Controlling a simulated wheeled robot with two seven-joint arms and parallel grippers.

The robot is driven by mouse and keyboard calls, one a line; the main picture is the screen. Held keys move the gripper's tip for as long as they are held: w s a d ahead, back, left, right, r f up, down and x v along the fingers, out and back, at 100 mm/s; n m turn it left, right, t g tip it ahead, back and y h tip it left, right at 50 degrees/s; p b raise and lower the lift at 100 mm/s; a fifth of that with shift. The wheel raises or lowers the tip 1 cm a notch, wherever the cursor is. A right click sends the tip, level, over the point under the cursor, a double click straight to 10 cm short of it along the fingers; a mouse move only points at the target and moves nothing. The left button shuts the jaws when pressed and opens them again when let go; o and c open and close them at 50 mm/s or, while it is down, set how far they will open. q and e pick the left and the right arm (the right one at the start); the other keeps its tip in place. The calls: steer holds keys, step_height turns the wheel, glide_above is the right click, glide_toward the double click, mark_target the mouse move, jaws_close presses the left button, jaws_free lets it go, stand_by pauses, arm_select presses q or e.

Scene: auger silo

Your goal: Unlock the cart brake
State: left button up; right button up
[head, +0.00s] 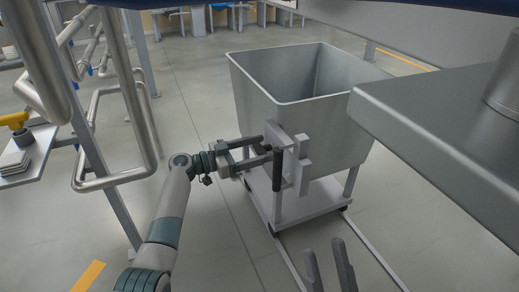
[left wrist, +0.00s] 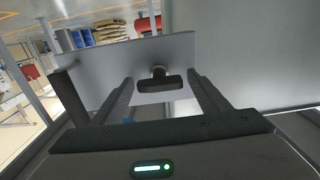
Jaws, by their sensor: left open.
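The cart (head: 305,110) is an open grey bin on a low wheeled frame. A light grey plate (head: 303,150) with a dark upright grip (head: 277,172) is on its near left side. In the left wrist view, a small dark T-shaped knob (left wrist: 158,83) stands out from the plate (left wrist: 185,52), probably the brake control. My left gripper (head: 268,147) is open, its fingers pointing at the plate. The knob appears between the fingers (left wrist: 163,88), with gaps on both sides; contact is not visible. My right gripper (head: 328,262) is low in the head view, fingers apart and empty.
Metal pipes (head: 115,100) stand at the left, beside a small shelf with a yellow-handled valve (head: 15,122). A large grey metal block (head: 450,120) juts in from the right. Floor rails (head: 375,255) run from under the cart. Open floor lies left of it.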

arm_select(q)
steer(key=c, duration=0.9)
steer(key=shift+c, duration=0.8)
